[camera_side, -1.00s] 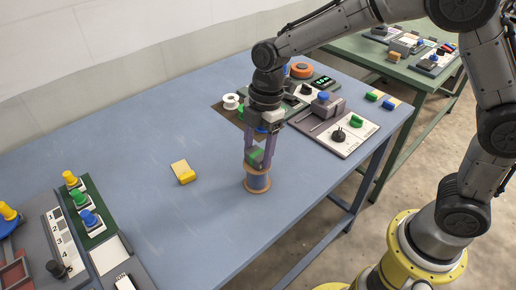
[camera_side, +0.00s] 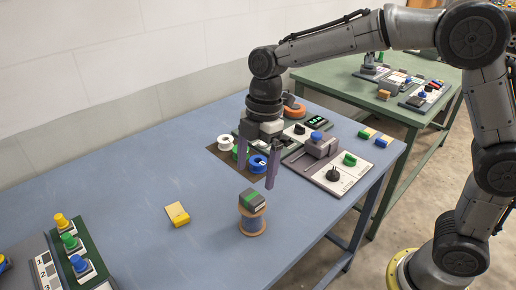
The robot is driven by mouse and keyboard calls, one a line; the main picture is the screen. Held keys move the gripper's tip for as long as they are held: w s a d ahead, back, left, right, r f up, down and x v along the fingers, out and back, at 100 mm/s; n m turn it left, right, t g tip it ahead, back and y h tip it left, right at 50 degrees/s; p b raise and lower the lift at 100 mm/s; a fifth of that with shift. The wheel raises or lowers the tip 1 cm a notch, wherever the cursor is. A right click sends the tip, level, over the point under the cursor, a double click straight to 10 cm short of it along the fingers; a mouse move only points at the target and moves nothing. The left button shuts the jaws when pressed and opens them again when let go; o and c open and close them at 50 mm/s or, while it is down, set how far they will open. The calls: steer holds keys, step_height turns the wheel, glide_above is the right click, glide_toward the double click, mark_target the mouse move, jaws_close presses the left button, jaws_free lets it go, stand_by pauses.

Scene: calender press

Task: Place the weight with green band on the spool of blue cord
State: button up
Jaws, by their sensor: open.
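The weight with green band (camera_side: 252,200) is a dark block with a green stripe. It rests on top of the spool of blue cord (camera_side: 253,222), which stands upright on the blue table. The spool has tan flanges, and its cord looks greyish blue. My gripper (camera_side: 256,174) is open and empty, above and behind the weight, with its two purple fingers pointing down. The fingers appear apart from the weight.
A yellow block (camera_side: 176,214) lies left of the spool. Behind my gripper are a white spool (camera_side: 225,142), a blue-and-white spool (camera_side: 258,164) and a control panel (camera_side: 330,166). A button panel (camera_side: 75,250) stands at the left.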

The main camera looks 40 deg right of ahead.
steer(key=shift+d+r, duration=0.25)
steer(key=shift+r, duration=1.1)
steer(key=shift+d+r, duration=0.2)
steer(key=shift+r, duration=1.1)
steer(key=s+d+r+m+t, duration=0.35)
steer(key=s+d+m, duration=0.5)
steer(key=s, duration=0.35)
steer(key=s+d+f+m+t+h, duration=0.1)
steer(key=s+d+f+m, duration=0.3)
steer(key=s+m, duration=0.5)
steer(key=shift+s+d+f+t+h, duration=0.2)
steer(key=shift+s+t+h, duration=0.2)
steer(key=shift+s+t, duration=0.15)
